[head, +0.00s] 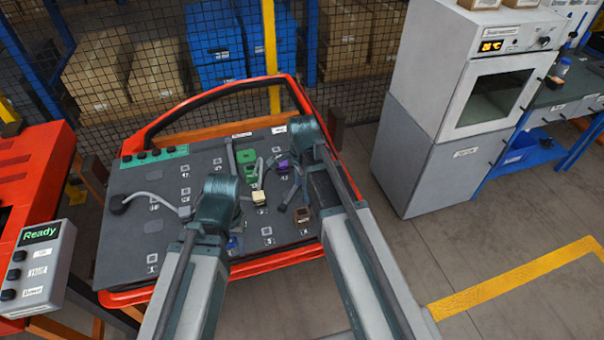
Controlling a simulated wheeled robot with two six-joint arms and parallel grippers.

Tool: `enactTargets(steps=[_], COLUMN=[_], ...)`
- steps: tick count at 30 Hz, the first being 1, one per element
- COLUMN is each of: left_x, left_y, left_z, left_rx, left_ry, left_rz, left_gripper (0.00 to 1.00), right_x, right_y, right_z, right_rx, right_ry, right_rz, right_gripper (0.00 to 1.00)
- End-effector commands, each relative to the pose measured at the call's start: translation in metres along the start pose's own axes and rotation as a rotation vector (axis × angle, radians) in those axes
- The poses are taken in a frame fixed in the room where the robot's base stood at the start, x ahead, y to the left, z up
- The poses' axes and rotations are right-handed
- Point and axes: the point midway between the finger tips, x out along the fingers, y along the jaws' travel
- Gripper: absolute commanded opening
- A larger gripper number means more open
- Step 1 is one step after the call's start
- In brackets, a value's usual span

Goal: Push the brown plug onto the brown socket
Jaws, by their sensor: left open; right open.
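A small brown block (303,215) sits low on the right of the dark door panel (135,235), above a number label. I cannot tell whether it is the brown plug, the brown socket or both together. My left gripper (242,207) is over the middle of the panel, left of the brown block and mostly hidden by its wrist. My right gripper (289,195) is just above and left of the brown block, apart from it as far as I can see. Both grippers look empty.
Green (246,160), purple (282,167), cream (260,198) and blue (232,243) connectors are on the panel near my grippers. The red door frame (210,92) surrounds the panel. A status box (38,262) reads Ready.

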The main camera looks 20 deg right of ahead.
Motion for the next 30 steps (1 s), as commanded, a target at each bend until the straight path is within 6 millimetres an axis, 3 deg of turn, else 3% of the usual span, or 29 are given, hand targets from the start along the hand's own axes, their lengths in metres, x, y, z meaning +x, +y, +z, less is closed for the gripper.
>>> enactTargets(steps=[8, 14, 30], left_x=[0.004, 0.019, 0.093], left_y=[0.0, 0.002, 0.009], left_z=[0.0, -0.001, -0.005], left_rx=[0.0, -0.001, -0.002], left_ry=[0.0, 0.0, 0.0], left_rz=[0.0, 0.0, 0.0], left_gripper=[0.5, 0.5, 0.5], right_x=[0.004, 0.02, 0.093], right_y=[0.0, 0.0, 0.0], right_z=[0.0, 0.0, 0.0], right_rx=[0.004, 0.003, 0.002], right_ry=[0.0, 0.0, 0.0], right_rz=[0.0, 0.0, 0.0], right_gripper=[0.75, 0.75, 0.75])
